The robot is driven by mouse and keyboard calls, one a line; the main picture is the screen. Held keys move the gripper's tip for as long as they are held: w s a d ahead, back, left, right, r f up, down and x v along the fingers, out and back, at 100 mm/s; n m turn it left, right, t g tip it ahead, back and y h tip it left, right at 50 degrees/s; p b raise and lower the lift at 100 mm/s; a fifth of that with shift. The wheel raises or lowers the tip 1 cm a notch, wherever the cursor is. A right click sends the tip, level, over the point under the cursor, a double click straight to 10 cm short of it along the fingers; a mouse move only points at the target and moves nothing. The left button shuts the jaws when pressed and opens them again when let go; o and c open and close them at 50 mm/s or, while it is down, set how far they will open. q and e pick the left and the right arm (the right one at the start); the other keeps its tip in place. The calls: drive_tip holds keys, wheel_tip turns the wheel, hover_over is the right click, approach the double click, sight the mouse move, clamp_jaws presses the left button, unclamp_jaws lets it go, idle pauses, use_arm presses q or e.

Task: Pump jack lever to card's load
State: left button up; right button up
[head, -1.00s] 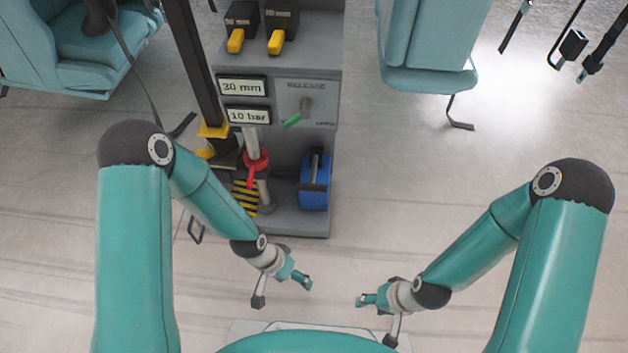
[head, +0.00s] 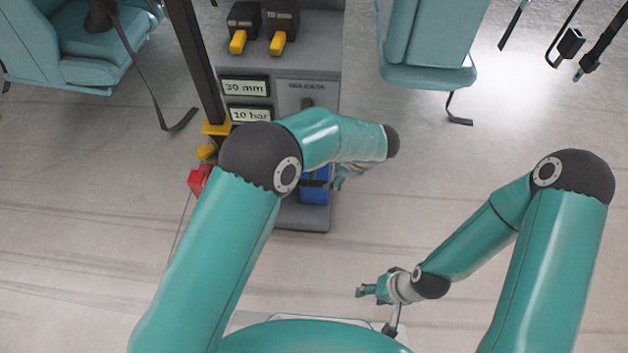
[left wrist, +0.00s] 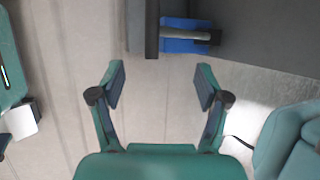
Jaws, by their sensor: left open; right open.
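The grey jack console shows two readouts: the upper (head: 245,87) appears to read 20 mm, the lower (head: 250,114) 10 bar. The jack lever cannot be made out; my left arm covers the console's lower left. A red block (head: 200,180) shows left of that arm; I cannot tell whether it belongs to the lever. My left gripper (head: 339,178) is partly hidden in the head view, near the console's blue part (head: 316,191). In the left wrist view its fingers (left wrist: 160,87) are apart and empty. My right gripper (head: 365,292) is open and empty over the floor. No card is recognisable.
A dark upright post (head: 197,65) stands along the console's left side. Two black boxes with yellow handles (head: 277,42) sit on top. Teal seats stand at the left (head: 90,55) and right (head: 428,50). The floor between console and right arm is clear.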

use_arm(q)
drive_tip(key=b+x, duration=0.3)
drive_tip(key=x, duration=0.9)
